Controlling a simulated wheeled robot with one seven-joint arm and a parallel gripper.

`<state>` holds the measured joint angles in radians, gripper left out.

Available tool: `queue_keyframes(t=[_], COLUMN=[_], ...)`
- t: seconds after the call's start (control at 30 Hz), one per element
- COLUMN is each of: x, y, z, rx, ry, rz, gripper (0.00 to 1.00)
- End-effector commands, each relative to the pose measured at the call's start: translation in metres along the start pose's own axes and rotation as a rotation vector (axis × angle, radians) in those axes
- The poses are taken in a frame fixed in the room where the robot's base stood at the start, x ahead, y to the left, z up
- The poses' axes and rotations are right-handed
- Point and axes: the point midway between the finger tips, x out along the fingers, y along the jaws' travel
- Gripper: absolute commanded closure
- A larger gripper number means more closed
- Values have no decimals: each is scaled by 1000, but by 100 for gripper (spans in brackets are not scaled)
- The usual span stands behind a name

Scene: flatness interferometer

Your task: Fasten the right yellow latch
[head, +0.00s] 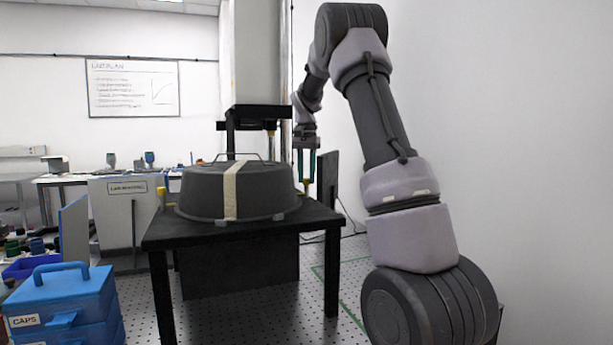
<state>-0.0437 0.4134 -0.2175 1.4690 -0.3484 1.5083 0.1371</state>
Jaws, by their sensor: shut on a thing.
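A dark grey round cover (190,190) with a cream strap over it sits on a black table (260,228). A yellow latch (162,192) shows at the cover's left side. My gripper (306,176) points down at the cover's right side, with its green fingers close together on the right yellow latch (307,187). Only a small yellow bit of that latch shows between and below the fingers, and its exact position is too small to tell.
A black and white column (256,60) stands behind the cover. A dark upright panel (327,178) is just right of my gripper. Blue cases (75,295) stand at the front left. A wall closes off the right side.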

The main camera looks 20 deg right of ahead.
Motion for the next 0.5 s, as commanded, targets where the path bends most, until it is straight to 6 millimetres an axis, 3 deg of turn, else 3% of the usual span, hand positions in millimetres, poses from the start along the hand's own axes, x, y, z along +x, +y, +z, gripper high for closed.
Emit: queue_keyframes(t=[0.5], x=[0], y=[0], z=[0], rx=[46], ry=[1], rz=[-1], gripper=[100])
